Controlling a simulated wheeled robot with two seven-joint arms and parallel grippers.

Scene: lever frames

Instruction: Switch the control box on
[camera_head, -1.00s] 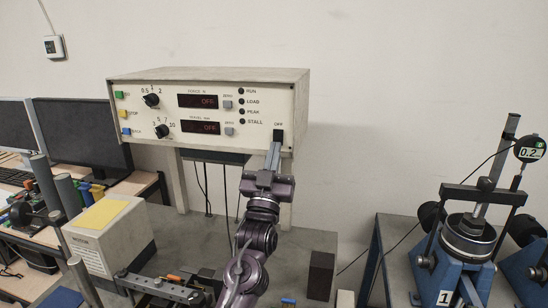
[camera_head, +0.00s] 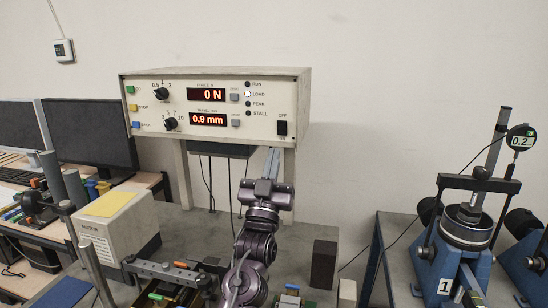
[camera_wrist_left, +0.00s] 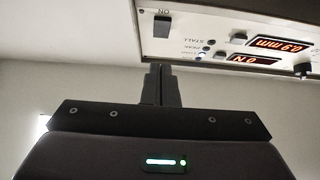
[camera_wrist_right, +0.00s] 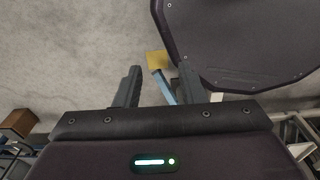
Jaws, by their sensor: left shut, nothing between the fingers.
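The control box (camera_head: 215,103) is a cream cabinet on posts at the back. Its two displays are lit red, reading 0 N and 0.9 mm, and the LOAD lamp (camera_head: 248,94) is lit. The black switch (camera_head: 282,128) is at the lower right of its panel; it also shows in the left wrist view (camera_wrist_left: 162,25), beside the ON label. My left gripper (camera_head: 272,150) is shut and empty, its tips just below the switch and apart from it. My right gripper (camera_wrist_right: 160,80) is open and empty in its own wrist view, and not in the head view.
A pale block with a yellow pad (camera_head: 110,203) stands at the left, by dark monitors (camera_head: 90,130). A dark block (camera_head: 323,264) stands on the grey bench right of my left arm. A blue test rig with a dial gauge (camera_head: 465,225) stands at the right.

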